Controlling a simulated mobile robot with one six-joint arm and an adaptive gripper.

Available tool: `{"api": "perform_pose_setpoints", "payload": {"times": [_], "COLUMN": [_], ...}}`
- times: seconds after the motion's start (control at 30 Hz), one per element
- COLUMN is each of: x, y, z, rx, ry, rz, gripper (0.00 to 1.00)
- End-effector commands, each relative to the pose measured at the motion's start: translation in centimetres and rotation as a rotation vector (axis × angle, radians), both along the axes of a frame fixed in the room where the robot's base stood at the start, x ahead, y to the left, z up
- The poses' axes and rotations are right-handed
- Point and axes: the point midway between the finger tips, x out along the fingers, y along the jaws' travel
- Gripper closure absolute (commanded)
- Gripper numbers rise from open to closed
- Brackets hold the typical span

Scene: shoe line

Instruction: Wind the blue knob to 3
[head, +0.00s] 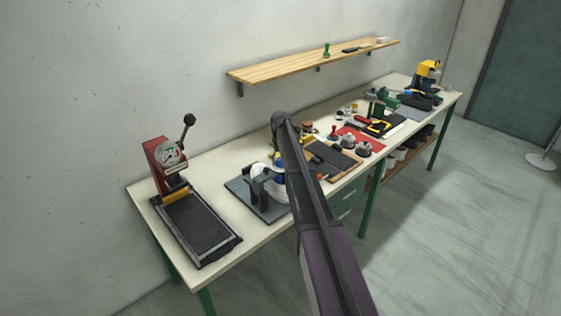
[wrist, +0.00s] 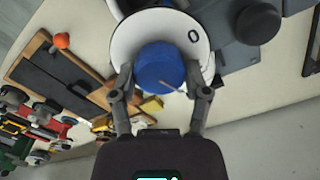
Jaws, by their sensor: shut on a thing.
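The blue knob (wrist: 158,66) sits at the centre of a round white dial (wrist: 124,42) in the wrist view. A "0" is printed on the dial's upper right. A pale line on the knob points to the lower right, away from the "0". No other numeral is readable, and a 3 does not show. My gripper (wrist: 160,80) has a finger on each side of the knob and is shut on it. In the head view the white dial unit (head: 257,176) stands on a grey base plate (head: 240,187), partly hidden by my arm.
A red press (head: 160,155) with a black bed stands at the table's left end. A wood-framed dark board (head: 330,156) and several tools lie to the right. A wooden shelf (head: 290,66) hangs on the wall above. A dark cylinder (wrist: 257,23) stands near the dial.

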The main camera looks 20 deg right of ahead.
Motion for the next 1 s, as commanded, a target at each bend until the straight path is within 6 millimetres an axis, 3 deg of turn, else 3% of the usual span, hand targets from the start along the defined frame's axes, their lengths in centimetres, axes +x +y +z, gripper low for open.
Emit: {"api": "perform_pose_setpoints", "payload": {"times": [1.0], "x": [-0.32], "y": [-0.23], "z": [-0.04], "rx": [-0.001], "ry": [0.003], "rz": [-0.957], "gripper": [0.87]}}
